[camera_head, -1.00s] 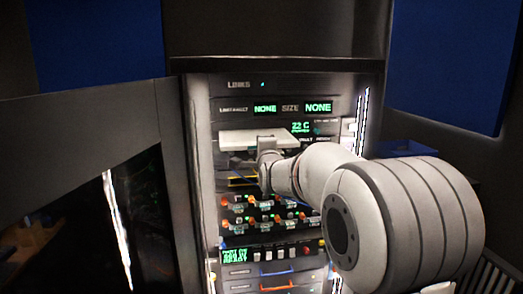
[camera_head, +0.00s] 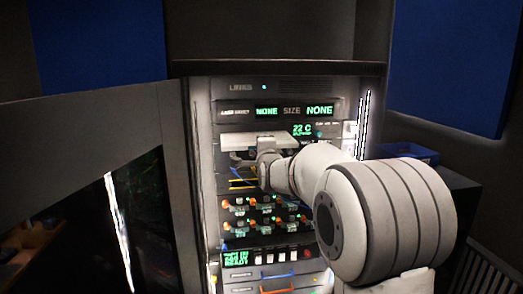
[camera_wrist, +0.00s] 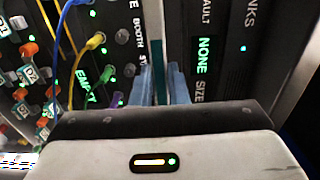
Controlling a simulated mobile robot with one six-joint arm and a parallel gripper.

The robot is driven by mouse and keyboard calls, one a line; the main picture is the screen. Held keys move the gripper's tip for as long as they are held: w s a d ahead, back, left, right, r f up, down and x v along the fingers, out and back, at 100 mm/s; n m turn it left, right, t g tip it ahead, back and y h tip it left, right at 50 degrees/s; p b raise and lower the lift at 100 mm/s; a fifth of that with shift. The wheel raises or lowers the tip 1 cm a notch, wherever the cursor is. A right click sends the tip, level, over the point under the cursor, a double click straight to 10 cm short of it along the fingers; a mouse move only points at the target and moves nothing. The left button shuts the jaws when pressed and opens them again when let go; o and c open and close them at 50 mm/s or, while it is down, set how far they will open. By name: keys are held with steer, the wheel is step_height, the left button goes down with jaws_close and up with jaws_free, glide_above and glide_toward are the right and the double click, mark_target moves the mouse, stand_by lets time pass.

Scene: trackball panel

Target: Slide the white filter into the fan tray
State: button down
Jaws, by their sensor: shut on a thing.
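The white filter (camera_head: 238,139) is a flat pale slab, held level at the front of the lit rack, below the top display strip. My gripper (camera_head: 266,142) is shut on its near edge, right of the slab's middle. In the wrist view the two pale blue fingers of my gripper (camera_wrist: 164,85) stand close together, with a thin dark teal strip between them; I cannot tell what it is. The fan tray is not clearly distinguishable behind the filter and gripper. How deep the filter sits in the rack cannot be told.
The rack holds a display strip (camera_head: 279,110) above and rows of orange and white knobs (camera_head: 262,215) below. A yellow cable (camera_wrist: 86,48) and a blue cable (camera_wrist: 62,28) hang near the gripper. An open dark door (camera_head: 95,190) stands left.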

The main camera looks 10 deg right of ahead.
steer(key=shift+w+d+p, duration=0.1)
steer(key=shift+w+p, duration=1)
steer(key=shift+w, duration=4.45)
steer(key=c, duration=1.3)
jaws_free()
steer(key=shift+c, duration=0.2)
steer(key=shift+s, duration=0.15)
steer(key=shift+s+b, duration=1.3)
steer(key=shift+s, duration=2.5)
steer(key=shift+s, duration=0.1)
steer(key=s+f+n+g, duration=0.5)
steer(key=s+f+n, duration=0.1)
steer(key=s, duration=0.9)
steer(key=s+f+n+g, duration=0.5)
steer(key=s+f, duration=0.4)
steer(key=s, duration=0.7)
steer(key=s+f+n+g, duration=0.5)
steer(key=s+f+n, duration=0.2)
steer(key=s, duration=0.8)
steer(key=shift+s+f, duration=0.3)
steer(key=shift+s, duration=0.1)
